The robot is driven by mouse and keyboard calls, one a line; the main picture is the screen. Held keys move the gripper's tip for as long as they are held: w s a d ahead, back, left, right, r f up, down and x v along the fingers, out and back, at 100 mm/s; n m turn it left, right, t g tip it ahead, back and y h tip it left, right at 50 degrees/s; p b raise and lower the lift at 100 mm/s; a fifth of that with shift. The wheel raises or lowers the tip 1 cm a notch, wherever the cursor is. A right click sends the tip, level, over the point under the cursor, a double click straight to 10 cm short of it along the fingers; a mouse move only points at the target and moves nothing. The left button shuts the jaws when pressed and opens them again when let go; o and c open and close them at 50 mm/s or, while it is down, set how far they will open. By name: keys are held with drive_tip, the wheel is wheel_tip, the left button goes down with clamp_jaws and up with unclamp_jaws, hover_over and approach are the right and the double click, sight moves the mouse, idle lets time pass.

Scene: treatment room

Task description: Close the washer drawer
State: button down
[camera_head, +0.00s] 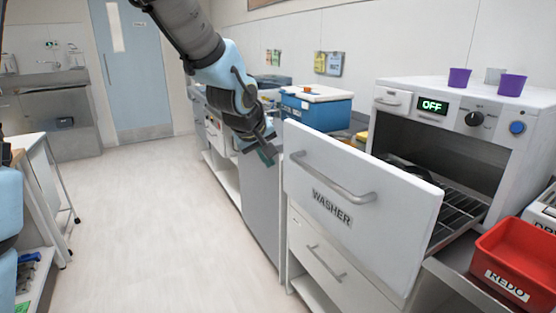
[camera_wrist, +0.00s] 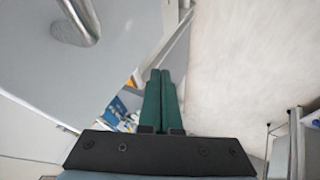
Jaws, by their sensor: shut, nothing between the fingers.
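The washer drawer (camera_head: 350,205) has a white front with a WASHER label and a curved metal handle (camera_head: 332,178). It stands pulled out from the white washer (camera_head: 540,135), and its wire rack shows behind the front. My gripper (camera_head: 268,155) is shut and empty, to the left of the drawer front and apart from it. In the wrist view the green fingers (camera_wrist: 161,90) are together, and part of the handle (camera_wrist: 82,22) shows at the upper left against the pale drawer front.
A red REDO bin (camera_head: 515,262) stands on the counter at the right. Purple cups (camera_head: 459,78) stand on the washer. A blue box (camera_head: 316,107) sits on the counter behind the drawer. A white table (camera_head: 35,142) is at the left; the floor (camera_head: 150,220) between is clear.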

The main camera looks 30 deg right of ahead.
drive_tip(key=shift+s+d, duration=0.15)
drive_tip(key=shift+d, duration=1.3)
